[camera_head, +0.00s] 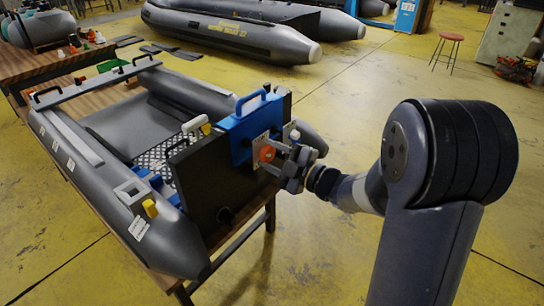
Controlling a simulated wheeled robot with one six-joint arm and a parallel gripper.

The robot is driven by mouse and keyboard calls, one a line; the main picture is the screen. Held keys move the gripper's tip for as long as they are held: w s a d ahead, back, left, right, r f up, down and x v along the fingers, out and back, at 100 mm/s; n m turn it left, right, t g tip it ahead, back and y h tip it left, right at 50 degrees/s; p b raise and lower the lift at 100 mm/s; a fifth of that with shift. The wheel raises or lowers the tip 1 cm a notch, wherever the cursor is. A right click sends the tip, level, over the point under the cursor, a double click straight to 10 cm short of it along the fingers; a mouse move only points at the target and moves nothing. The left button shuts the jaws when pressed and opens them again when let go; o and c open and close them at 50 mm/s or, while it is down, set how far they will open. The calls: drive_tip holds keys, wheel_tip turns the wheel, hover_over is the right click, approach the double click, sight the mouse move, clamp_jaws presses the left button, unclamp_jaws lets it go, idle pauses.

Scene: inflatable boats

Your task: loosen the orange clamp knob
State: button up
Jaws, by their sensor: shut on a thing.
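The orange clamp knob (267,153) shows at the front of a pale metal plate on the blue clamp bracket (240,128). The bracket sits on the black transom board (210,180) of a grey inflatable boat (160,235). My gripper (277,158) reaches in from the right and is shut on the orange knob. Its fingers cover part of the knob, so its right side is hidden.
The boat lies on a wooden table (150,262) with dark legs. A blue handle (251,99) rises above the bracket. Large grey boats (235,35) lie behind. A red stool (451,37) stands at the back right. Yellow floor is clear between.

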drive_tip(key=shift+f, duration=0.15)
drive_tip(key=shift+n+b, duration=0.3)
drive_tip(key=shift+b, duration=0.35)
drive_tip(key=n+b, duration=0.3)
drive_tip(key=b, duration=0.1)
drive_tip(key=shift+f+b, duration=0.1)
drive_tip(key=shift+b, duration=0.3)
drive_tip(key=n+b, duration=0.2)
drive_tip(key=b, duration=0.1)
drive_tip(key=shift+n, duration=0.3)
drive_tip(key=shift+n+b, duration=0.5)
drive_tip(key=shift+b, duration=0.1)
drive_tip(key=shift+r, duration=0.2)
